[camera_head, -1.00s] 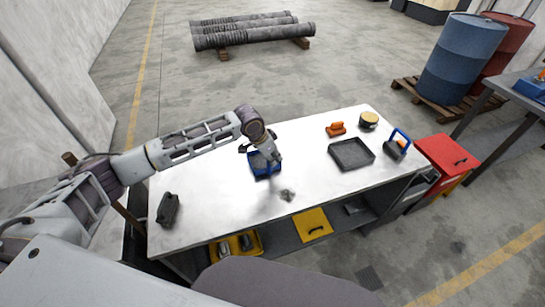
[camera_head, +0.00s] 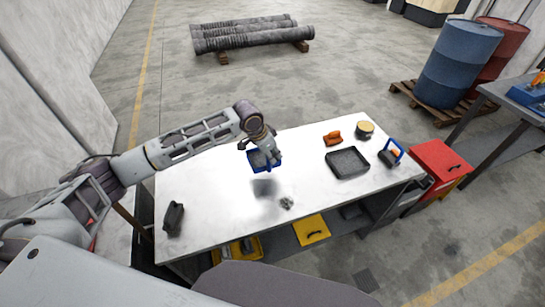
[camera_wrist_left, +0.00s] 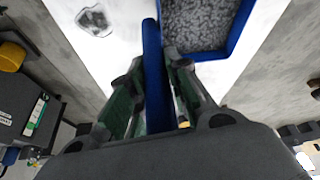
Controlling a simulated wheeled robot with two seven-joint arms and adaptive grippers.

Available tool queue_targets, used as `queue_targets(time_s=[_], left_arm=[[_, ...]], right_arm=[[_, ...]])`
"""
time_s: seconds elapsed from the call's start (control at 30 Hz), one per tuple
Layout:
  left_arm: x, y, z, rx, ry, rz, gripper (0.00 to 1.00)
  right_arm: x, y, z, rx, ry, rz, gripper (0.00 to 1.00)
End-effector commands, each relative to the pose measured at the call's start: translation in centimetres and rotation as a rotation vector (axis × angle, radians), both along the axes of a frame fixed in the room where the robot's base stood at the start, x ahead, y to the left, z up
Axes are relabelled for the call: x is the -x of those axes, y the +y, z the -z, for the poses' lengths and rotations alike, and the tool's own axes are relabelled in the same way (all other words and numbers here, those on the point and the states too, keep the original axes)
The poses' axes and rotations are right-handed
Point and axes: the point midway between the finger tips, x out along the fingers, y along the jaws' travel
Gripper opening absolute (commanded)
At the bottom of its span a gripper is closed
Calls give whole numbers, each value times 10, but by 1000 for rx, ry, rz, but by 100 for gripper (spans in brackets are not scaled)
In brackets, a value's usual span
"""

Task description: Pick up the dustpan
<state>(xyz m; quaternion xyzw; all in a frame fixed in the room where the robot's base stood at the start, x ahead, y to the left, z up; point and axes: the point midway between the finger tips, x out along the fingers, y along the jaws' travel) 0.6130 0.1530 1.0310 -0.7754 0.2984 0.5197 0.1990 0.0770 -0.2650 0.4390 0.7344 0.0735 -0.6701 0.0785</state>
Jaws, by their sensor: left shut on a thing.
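The blue dustpan (camera_head: 254,162) with a dark grey speckled inside hangs from my left gripper (camera_head: 273,158) above the far part of the white table (camera_head: 215,215). A dark shadow lies on the table below it, apart from it. In the left wrist view, the green-padded fingers of the left gripper (camera_wrist_left: 154,80) are shut around the blue handle, and the pan (camera_wrist_left: 205,48) of the dustpan extends beyond. The fingers hide part of the handle. My right gripper is not in view.
A small grey crumpled piece (camera_head: 286,202) lies near the table's front edge. A black tray (camera_head: 347,163), an orange item (camera_head: 333,138), a round tin (camera_head: 365,130) and a blue-handled tool (camera_head: 391,154) stand at right. A dark item (camera_head: 174,218) is at left.

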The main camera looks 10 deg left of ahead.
Motion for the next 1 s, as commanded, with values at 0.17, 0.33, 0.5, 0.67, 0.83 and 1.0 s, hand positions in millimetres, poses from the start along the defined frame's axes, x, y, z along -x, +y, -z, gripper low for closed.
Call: queue_targets(time_s=[0.17,0.33,0.5,0.67,0.83,1.0], left_arm=[[-1,0,-15,2,-4,1,0],[-1,0,-19,0,-4,0,0],[-1,0,-20,0,-4,0,0],[-1,0,-20,0,-4,0,0],[-1,0,-20,0,-4,0,0],[-1,0,-19,0,-4,0,0]], right_arm=[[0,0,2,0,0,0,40],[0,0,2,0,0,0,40],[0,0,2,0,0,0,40],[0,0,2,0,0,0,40],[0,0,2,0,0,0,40],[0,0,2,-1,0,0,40]])
